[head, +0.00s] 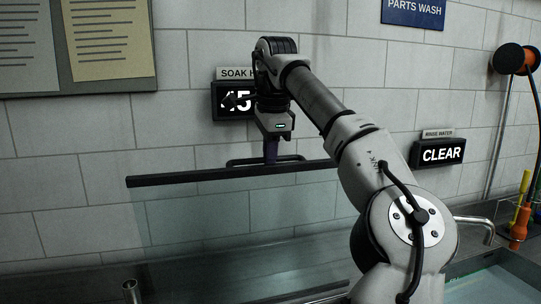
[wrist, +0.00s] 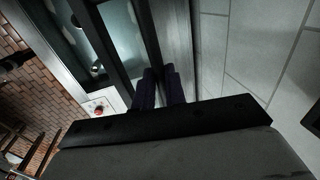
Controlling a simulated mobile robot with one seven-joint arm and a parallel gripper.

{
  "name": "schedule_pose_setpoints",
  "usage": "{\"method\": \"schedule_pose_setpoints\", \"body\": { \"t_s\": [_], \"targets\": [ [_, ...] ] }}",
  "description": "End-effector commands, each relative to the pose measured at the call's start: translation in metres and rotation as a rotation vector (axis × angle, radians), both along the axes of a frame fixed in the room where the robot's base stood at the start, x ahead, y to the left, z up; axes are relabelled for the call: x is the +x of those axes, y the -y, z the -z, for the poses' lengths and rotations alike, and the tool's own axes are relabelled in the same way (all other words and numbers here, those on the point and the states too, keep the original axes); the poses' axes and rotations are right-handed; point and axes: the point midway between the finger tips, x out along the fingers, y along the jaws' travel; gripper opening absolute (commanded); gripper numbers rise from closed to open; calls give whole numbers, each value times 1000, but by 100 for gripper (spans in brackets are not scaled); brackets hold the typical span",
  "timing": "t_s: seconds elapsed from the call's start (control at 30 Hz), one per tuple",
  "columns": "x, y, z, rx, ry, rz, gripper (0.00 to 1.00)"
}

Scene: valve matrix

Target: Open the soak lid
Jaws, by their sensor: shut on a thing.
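The soak lid (head: 190,215) is a see-through panel with a dark bar (head: 175,179) along its top edge. In the head view it stands raised and steep in front of the tiled wall. A dark handle (head: 240,162) rises from the bar. My gripper (head: 271,158) points down at the handle and is shut on it. In the wrist view my dark fingers (wrist: 159,88) are close together at a long dark bar (wrist: 145,40). The exact contact is partly hidden by the fingers. My arm covers the lid's right end.
A soak display (head: 232,101) reading 45 is partly behind my gripper. A "CLEAR" display (head: 442,153) hangs at right. A metal faucet (head: 477,222) and a water-filled basin (head: 490,285) are at lower right. A red button (wrist: 99,109) shows in the wrist view.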

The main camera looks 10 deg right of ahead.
Motion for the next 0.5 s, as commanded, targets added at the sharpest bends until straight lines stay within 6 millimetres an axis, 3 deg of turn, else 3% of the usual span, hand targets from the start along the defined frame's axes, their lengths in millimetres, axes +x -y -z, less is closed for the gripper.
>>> {"method": "schedule_pose_setpoints", "body": {
  "t_s": [0.07, 0.1, 0.23, 0.5],
  "targets": [
    [1, 0, 6, 1, -10, -2, 0],
    [1, 0, 6, 1, -10, -2, 18],
    [0, 0, 5, 2, -7, -1, 34],
    [0, 0, 2, 1, -3, 0, 34]
  ]
}}
